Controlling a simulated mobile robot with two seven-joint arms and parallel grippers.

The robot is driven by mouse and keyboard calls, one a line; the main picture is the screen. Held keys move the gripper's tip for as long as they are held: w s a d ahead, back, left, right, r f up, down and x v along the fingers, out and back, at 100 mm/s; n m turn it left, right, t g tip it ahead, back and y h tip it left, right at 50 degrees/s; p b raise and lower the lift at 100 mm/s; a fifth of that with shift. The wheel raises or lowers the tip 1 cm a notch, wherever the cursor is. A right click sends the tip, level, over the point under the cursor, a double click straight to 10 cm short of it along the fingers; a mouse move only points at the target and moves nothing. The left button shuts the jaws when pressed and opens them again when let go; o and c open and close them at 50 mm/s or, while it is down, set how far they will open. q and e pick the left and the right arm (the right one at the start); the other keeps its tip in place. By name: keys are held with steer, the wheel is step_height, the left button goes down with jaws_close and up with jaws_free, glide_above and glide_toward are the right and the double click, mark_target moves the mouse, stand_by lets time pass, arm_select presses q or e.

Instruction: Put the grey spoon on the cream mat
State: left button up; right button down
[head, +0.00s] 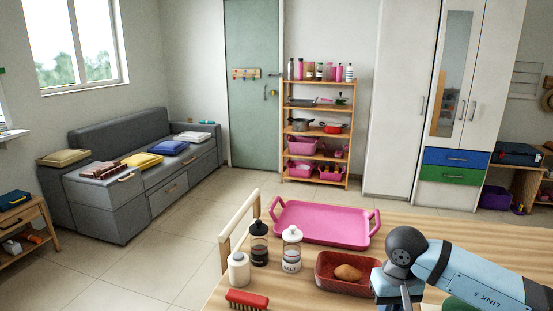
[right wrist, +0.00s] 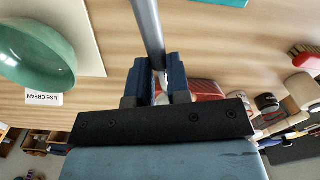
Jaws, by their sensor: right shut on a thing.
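My right gripper (right wrist: 157,72) is shut on the grey spoon (right wrist: 147,25). The spoon's shaft runs from between the blue fingers up past the top edge of the right wrist view; its far end is out of frame. The cream mat (right wrist: 88,35) lies on the table to the left of the spoon in that view. A green bowl (right wrist: 35,50) covers part of the mat. In the head view my right arm comes in from the right, and its wrist stands beside a red basket; the spoon is not visible there. My left gripper is not in view.
A "USE CREAM" label (right wrist: 43,98) lies by the bowl. The wooden table (head: 420,232) also holds a pink tray (head: 325,222), the red basket (head: 327,284) with a brown item, bottles (head: 291,250) and a red brush (head: 246,299). A teal thing (right wrist: 232,2) shows at the wrist view's top.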

arm_select(q)
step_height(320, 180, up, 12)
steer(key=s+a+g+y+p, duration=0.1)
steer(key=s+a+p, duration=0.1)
steer(key=p, duration=1.8)
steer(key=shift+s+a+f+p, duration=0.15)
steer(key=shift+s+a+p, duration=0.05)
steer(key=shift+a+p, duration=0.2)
arm_select(e)
steer(key=s+r, duration=0.3)
steer(key=r, duration=0.7)
steer(key=s+r, duration=0.4)
steer(key=r, duration=0.6)
steer(key=shift+s+r, duration=0.25)
steer(key=shift+s, duration=0.05)
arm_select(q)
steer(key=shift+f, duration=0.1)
arm_select(e)
steer(key=shift+f, duration=0.15)
